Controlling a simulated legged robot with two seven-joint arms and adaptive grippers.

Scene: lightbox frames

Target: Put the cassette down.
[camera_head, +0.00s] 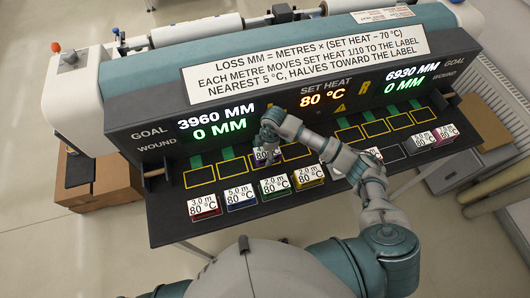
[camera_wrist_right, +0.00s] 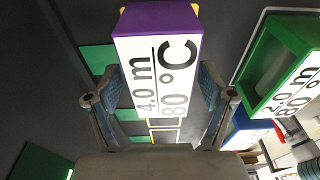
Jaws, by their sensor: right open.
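A purple cassette with a white label reading 4.0 m, 80 °C (camera_wrist_right: 158,72) sits between the fingers of my right gripper (camera_wrist_right: 160,100) in the wrist view. The fingers are open, one on each side of it. In the head view the same cassette (camera_head: 262,156) is partly hidden under my right gripper (camera_head: 268,146), at the row of yellow outlined slots on the left half of the dark deck. Whether it rests fully on the deck is hard to tell. My left gripper is not in view.
Red (camera_head: 204,207), blue (camera_head: 240,198), green (camera_head: 275,186) and yellow (camera_head: 309,177) cassettes stand along the front row. Two more cassettes (camera_head: 422,141) (camera_head: 446,134) are at the right. Empty outlined slots (camera_head: 199,177) lie left of the gripper. The display panel (camera_head: 140,132) rises behind.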

